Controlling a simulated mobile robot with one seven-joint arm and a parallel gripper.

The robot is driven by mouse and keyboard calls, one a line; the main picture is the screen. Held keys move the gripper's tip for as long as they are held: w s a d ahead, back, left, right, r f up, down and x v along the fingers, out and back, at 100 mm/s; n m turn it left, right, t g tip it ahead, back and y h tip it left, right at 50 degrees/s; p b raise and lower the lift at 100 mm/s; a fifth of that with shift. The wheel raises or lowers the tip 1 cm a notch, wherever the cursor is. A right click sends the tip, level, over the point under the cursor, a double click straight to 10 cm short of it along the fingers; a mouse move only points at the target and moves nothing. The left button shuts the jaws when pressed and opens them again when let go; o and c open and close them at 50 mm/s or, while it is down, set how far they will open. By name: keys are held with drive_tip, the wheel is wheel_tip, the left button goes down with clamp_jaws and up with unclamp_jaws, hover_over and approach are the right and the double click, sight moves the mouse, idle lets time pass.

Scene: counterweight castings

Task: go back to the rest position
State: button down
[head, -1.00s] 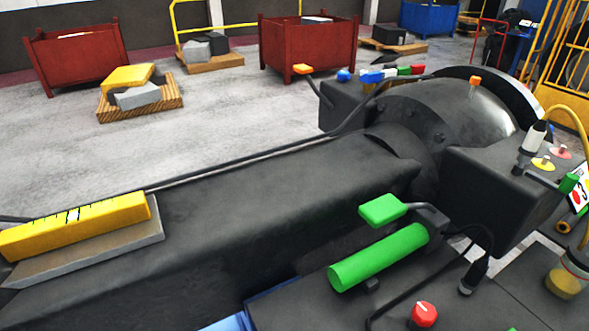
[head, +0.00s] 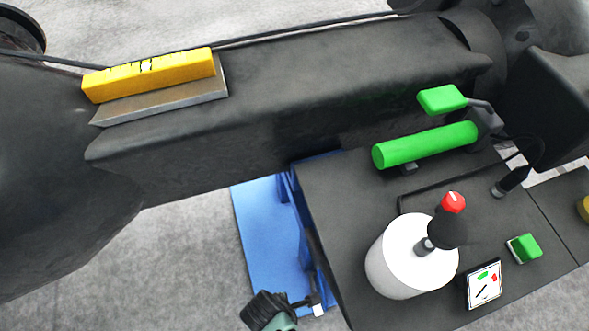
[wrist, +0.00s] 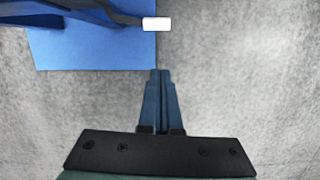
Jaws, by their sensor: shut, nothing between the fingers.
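My gripper (wrist: 161,74) shows in the wrist view with its two blue fingers shut together and nothing between them. It points over bare grey floor, just right of a blue base plate (wrist: 95,50). A small white block (wrist: 156,24) shows ahead of the fingertips, at the top of that view. In the head view a dark and green part of my arm shows at the bottom, beside the blue base plate (head: 262,235); the fingers are hard to make out there.
A large dark casting (head: 340,80) crosses the head view, with a yellow level (head: 150,76) on its ledge. A dark bench (head: 345,215) holds a green cylinder (head: 425,145), a white round part (head: 395,265) with a red-topped knob (head: 453,203) and a small panel (head: 484,284). Grey floor (head: 130,270) lies open at lower left.

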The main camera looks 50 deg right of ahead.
drive_tip(key=shift+a+r, duration=0.1)
drive_tip(key=shift+r, duration=0.55)
drive_tip(key=shift+w, duration=0.1)
